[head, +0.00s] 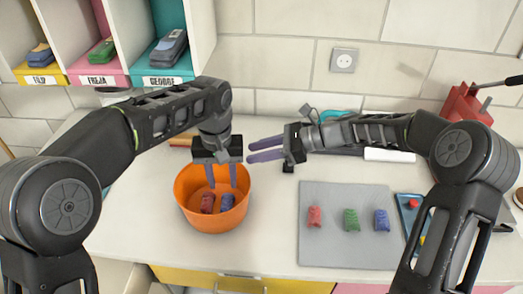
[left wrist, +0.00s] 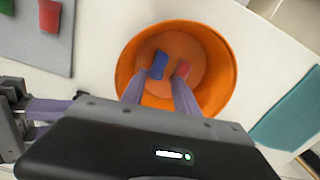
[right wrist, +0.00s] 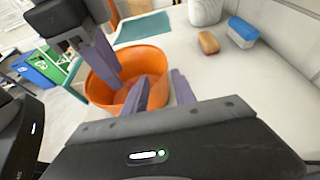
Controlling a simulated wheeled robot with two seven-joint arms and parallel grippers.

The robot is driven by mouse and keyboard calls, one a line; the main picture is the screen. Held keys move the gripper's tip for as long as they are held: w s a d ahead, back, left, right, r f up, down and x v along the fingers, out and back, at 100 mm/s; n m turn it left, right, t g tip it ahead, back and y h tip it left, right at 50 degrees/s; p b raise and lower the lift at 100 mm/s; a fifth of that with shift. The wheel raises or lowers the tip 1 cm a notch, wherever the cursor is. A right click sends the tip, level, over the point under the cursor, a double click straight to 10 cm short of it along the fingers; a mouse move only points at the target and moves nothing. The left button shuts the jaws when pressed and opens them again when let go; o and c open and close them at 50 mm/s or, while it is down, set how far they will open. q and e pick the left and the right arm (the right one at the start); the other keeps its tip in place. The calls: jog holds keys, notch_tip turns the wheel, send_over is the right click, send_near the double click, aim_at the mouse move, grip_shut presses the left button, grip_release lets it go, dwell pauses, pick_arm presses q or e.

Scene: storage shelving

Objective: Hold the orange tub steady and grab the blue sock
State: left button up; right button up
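The orange tub (head: 215,222) stands on the white counter, with a rolled red sock (head: 207,203) and a rolled blue sock (head: 227,203) at its bottom. Both socks also show in the left wrist view, the blue one (left wrist: 158,65) beside the red one (left wrist: 182,68). My left gripper (head: 221,184) is open and points down over the tub's opening, above the socks, holding nothing. My right gripper (head: 249,151) is open and empty, pointing left behind the tub's upper right rim. In the right wrist view the tub (right wrist: 112,97) lies beyond its fingers; contact cannot be told.
A grey mat (head: 335,245) at the right bears a red (head: 315,217), a green (head: 351,219) and another blue sock (head: 381,220). A blue tray (head: 408,210) lies right of it. Named cubbies (head: 110,75) hold shoes at upper left. The counter between tub and mat is clear.

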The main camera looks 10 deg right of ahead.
send_over(224, 176)
notch_tip(224, 176, down, 4)
jog(key=shift+f, duration=0.1)
jog(key=shift+c, duration=0.3)
grip_shut()
dwell(0.4)
